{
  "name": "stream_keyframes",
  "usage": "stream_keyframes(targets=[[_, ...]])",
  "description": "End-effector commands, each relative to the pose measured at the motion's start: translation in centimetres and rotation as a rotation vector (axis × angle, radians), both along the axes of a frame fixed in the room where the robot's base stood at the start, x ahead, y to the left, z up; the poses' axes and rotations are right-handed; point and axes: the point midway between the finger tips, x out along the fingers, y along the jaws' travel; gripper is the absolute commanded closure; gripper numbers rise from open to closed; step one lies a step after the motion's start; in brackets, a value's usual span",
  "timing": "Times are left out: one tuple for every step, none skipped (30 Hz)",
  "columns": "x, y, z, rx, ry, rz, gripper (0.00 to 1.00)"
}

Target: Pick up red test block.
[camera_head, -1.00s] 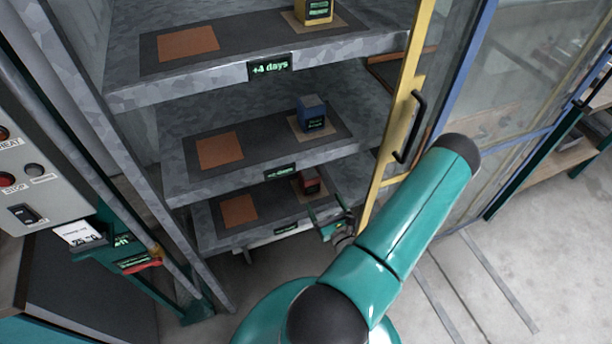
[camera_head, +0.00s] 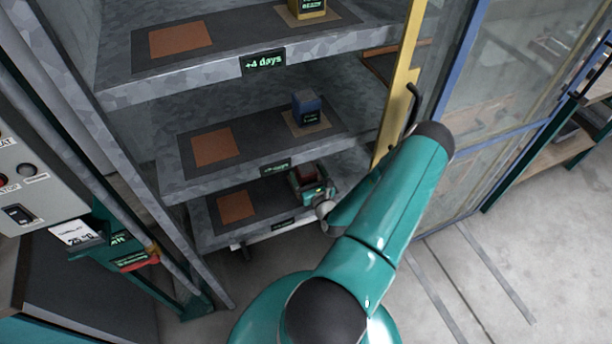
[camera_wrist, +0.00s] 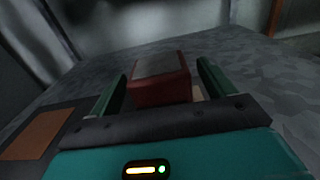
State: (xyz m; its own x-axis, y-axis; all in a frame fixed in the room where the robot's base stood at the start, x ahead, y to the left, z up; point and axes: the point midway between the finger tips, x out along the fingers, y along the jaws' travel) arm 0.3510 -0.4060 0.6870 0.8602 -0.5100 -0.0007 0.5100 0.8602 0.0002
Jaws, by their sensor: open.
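The red test block (camera_wrist: 160,92) stands on the bottom shelf (camera_head: 262,228) of the metal rack. In the wrist view it lies between the two green fingers of my gripper (camera_wrist: 158,88), with a gap visible on each side. My gripper is open around it. The head view shows my gripper (camera_head: 310,182) at the right part of the bottom shelf, with the red block (camera_head: 306,174) partly hidden by it. A pale pad (camera_wrist: 198,94) shows a little at the block's right side.
A blue block (camera_head: 308,108) stands on the middle shelf and a yellow block (camera_head: 308,8) on the top shelf. Orange-brown squares (camera_head: 236,206) mark the left of each shelf. The yellow door frame (camera_head: 397,100) stands close to my arm. The middle shelf (camera_head: 240,165) overhangs the gripper.

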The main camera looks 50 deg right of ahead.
Motion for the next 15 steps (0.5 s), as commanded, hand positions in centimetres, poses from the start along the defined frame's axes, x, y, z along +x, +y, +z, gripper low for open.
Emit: stream_keyframes(targets=[[0.58,-0.38,0.06,-0.002,-0.001,0.0,0.18],[0.84,-0.52,0.05,-0.001,-0.001,0.0,0.18],[1.06,-0.68,0.04,0.0,0.0,-0.001,0.18],[1.17,-0.75,0.04,0.0,0.0,-0.001,0.18],[1.22,-0.8,0.04,0.0,0.0,-0.001,0.18],[1.24,-0.82,0.04,0.0,0.0,-0.001,0.18],[1.24,-0.82,0.04,0.0,0.0,-0.001,0.18],[1.23,-0.8,0.04,0.0,0.0,-0.001,0.18],[1.23,-0.8,0.04,0.0,0.0,-0.001,0.18],[1.22,-0.79,0.04,0.0,0.0,-0.001,0.18],[1.22,-0.79,0.05,0.0,0.0,-0.001,0.22],[1.21,-0.78,0.05,0.0,0.0,-0.001,0.3],[1.21,-0.78,0.05,0.0,0.0,-0.001,0.36],[1.2,-0.77,0.05,0.0,0.0,-0.001,0.42],[1.2,-0.77,0.05,0.0,0.0,-0.001,0.5]])
